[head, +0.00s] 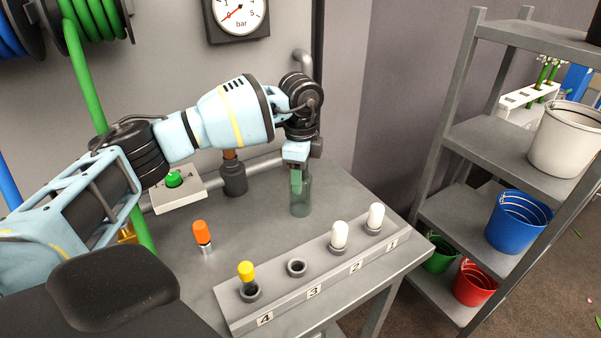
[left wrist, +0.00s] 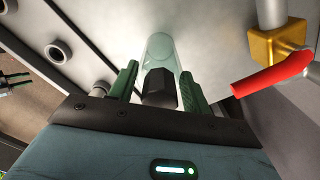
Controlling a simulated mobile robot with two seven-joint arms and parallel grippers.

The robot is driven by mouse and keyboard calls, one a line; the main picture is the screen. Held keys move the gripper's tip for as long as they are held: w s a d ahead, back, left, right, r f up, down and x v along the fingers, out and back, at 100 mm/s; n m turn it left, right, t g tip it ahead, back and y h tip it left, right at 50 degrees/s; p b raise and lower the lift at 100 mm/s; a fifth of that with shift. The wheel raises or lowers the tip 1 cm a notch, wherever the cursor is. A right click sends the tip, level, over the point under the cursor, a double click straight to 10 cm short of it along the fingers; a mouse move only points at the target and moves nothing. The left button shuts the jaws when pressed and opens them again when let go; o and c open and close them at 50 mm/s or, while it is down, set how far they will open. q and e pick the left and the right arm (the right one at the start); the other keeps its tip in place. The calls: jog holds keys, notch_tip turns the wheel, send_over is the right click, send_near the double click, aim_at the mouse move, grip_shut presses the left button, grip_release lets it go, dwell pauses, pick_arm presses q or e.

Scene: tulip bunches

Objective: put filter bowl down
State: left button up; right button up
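The filter bowl (head: 300,200) is a clear, greenish cylinder at the back right of the grey bench, behind the numbered rack. It looks upright, with its lower end at or very near the bench top; I cannot tell whether it touches. My left gripper (head: 297,180) points down over its upper part, with green fingers on its sides. In the left wrist view the bowl (left wrist: 159,48) lies between the two fingers (left wrist: 158,85), which appear closed against it. A dark faceted piece shows at its near end.
The rack (head: 325,270) at the bench's front holds two white-topped pieces and a yellow-topped one; slot 3 is empty. An orange-capped piece (head: 202,236) stands left. A green-button box (head: 175,186) and pipes are behind. A shelf with buckets (head: 518,220) stands right.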

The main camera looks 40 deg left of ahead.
pick_arm(q)
jog(key=o, duration=0.4)
jog(key=shift+o, duration=0.2)
jog(key=shift+r, duration=0.15)
notch_tip(320, 180, up, 12)
dwell(0.7)
